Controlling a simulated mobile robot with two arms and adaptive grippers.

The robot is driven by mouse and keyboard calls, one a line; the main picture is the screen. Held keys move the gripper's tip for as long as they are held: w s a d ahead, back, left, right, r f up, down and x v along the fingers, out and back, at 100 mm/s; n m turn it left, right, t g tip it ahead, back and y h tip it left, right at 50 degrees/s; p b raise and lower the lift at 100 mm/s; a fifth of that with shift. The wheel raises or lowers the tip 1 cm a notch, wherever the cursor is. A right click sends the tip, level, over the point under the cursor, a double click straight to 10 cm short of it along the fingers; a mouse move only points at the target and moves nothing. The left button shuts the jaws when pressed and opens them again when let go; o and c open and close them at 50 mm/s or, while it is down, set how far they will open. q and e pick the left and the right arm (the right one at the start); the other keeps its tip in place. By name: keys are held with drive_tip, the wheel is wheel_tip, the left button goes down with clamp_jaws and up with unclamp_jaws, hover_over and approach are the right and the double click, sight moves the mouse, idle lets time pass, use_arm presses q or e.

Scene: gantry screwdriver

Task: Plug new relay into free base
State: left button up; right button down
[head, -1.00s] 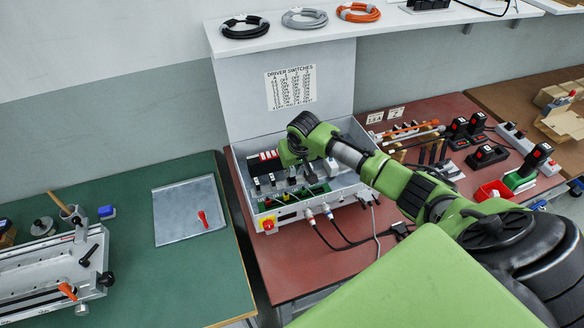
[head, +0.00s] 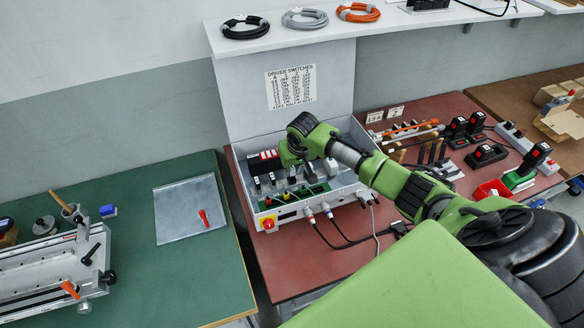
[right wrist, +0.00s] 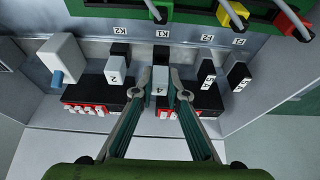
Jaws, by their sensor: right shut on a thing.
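My right gripper (right wrist: 160,82) is shut on a small pale grey relay (right wrist: 161,88) marked 4, held between its fingertips in the right wrist view. In the head view my right gripper (head: 288,158) is over the left part of the open grey control box (head: 352,190). My left gripper is not in view.
Black modules (right wrist: 207,75) stand right of the gripper, and a larger grey block (right wrist: 62,60) with a blue knob stands left. Black blocks with red and white switches (right wrist: 88,108) lie below. Box walls enclose the space. Cables (head: 345,238) run from the front.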

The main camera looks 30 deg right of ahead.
sight(293, 170)
drive_tip(key=shift+p, duration=0.85)
idle(1.0)
drive_tip(key=shift+f+b, duration=0.35)
drive_tip(key=shift+f, duration=0.3)
idle(0.8)
drive_tip(key=shift+s, duration=0.1)
drive_tip(key=c, duration=1.9)
unclamp_jaws()
drive_tip(key=shift+r, duration=0.1)
drive_tip(key=shift+p+v, duration=2.7)
drive_tip(key=shift+p, duration=1)
